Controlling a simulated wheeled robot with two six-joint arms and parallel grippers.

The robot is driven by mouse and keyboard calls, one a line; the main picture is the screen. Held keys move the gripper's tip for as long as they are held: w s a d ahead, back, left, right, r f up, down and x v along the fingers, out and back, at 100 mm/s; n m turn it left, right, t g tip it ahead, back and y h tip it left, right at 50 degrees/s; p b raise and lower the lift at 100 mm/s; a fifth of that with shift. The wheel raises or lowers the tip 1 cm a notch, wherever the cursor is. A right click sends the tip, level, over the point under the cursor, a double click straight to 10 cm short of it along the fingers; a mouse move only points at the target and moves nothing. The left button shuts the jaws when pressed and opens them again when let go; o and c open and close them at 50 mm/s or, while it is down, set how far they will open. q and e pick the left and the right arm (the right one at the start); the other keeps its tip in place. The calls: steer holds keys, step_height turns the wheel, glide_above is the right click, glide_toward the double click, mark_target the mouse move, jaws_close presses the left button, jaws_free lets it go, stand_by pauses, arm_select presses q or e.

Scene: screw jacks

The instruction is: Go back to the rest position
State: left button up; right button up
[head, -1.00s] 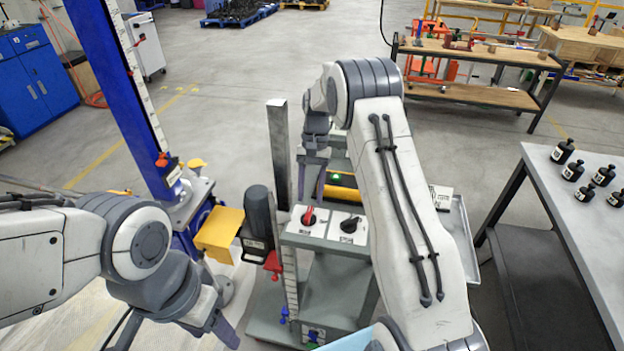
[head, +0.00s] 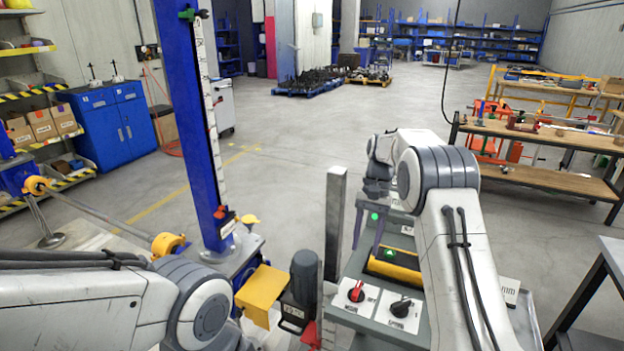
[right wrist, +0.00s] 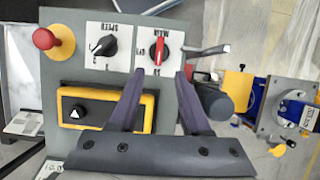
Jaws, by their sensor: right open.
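My right gripper (head: 367,245) is open and empty, with its fingers pointing down over the grey control panel (head: 345,308). In the right wrist view, the two dark fingers (right wrist: 160,74) stand apart near the red MAIN switch (right wrist: 160,52), and I see nothing between them. The black SPEED knob (right wrist: 103,46) and a yellow-framed box with a button (right wrist: 75,112) are on the same panel. In the head view, the red switch (head: 356,291) and black knob (head: 401,306) are in front of the gripper. My left arm comes in at the lower left; its gripper is out of view.
A blue column (head: 190,120) with a scale stands left of the panel. A grey post (head: 335,225) rises close to the right gripper. A yellow part (head: 262,287) and a dark motor (head: 304,275) are beside it. The floor behind is open. A workbench (head: 540,135) stands at right.

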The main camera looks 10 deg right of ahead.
steer(key=s+a+r+n+t+h, duration=0.1)
steer(key=s+a+r+n, duration=0.2)
steer(key=s+a, duration=0.4)
steer(key=s+a+r+n+t+h, duration=0.1)
steer(key=s+a+r+n, duration=0.2)
steer(key=s+a, duration=0.45)
steer(key=s+a+f+n, duration=0.2)
steer(key=s+n, duration=0.2)
steer(key=s, duration=0.5)
steer(key=s+a+f+n+t+b, duration=0.1)
steer(key=s+f+n, duration=0.1)
steer(key=s, duration=0.8)
steer(key=shift+a+n+t+y, duration=0.3)
steer(key=shift+a+n, duration=0.05)
steer(key=shift+n, duration=0.55)
